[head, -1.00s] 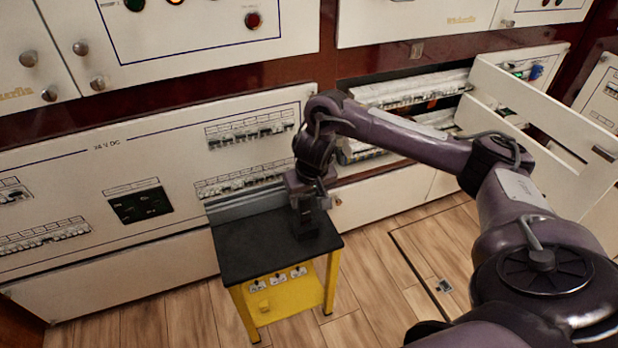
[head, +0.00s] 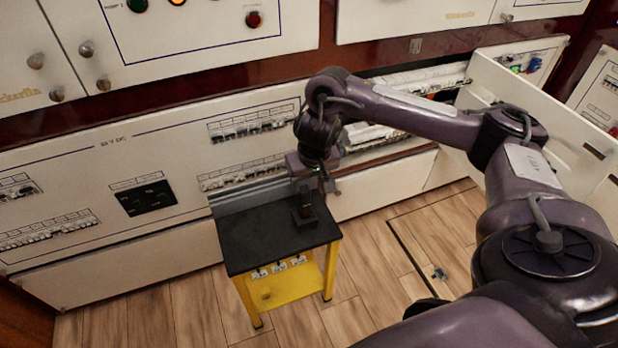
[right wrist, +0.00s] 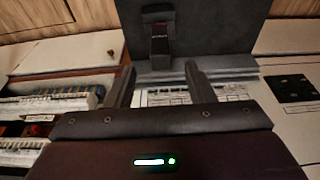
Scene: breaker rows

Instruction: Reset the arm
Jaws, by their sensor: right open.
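My right arm comes in from the right in the head view and bends down toward the small black-topped table. My right gripper (head: 320,182) hangs near the table's back right edge, partly hidden by its own wrist. In the right wrist view its two fingers (right wrist: 160,84) are apart with nothing between them. A small black upright device (head: 305,208) stands on the tabletop just below the gripper. The device also shows in the right wrist view (right wrist: 159,42), beyond the fingertips and apart from them. My left gripper is not in view.
The table (head: 245,240) has a black top and a yellow frame. White breaker panels (head: 80,185) line the wall behind it. To the right, an opened white panel (head: 540,110) stands out beside exposed breaker rows (head: 385,135).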

